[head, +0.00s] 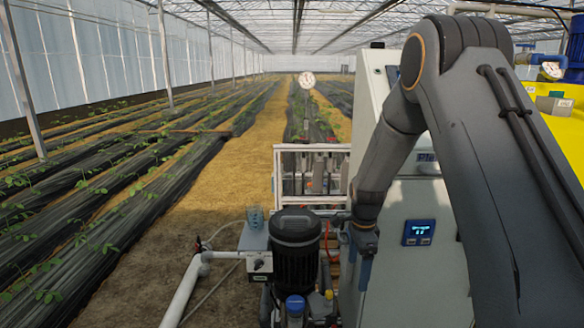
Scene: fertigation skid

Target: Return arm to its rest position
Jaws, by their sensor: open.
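My arm rises at the right of the head view, bends at a high elbow and reaches down toward the middle. My gripper (358,268) hangs at its end, pointing down, with its fingers apart. No object shows between the fingers. It is just right of a black pump motor (296,245) and in front of the grey cabinet (425,270) in the picture. How far it is from either I cannot tell. My upper arm hides part of the cabinet and what lies behind it.
A blue controller (419,232) sits on the cabinet front. A white frame (311,150) and a round gauge (307,80) stand behind the pump. A white pipe (186,290) runs at lower left. A yellow tank (565,130) is at right. The earth path (225,170) at left is clear.

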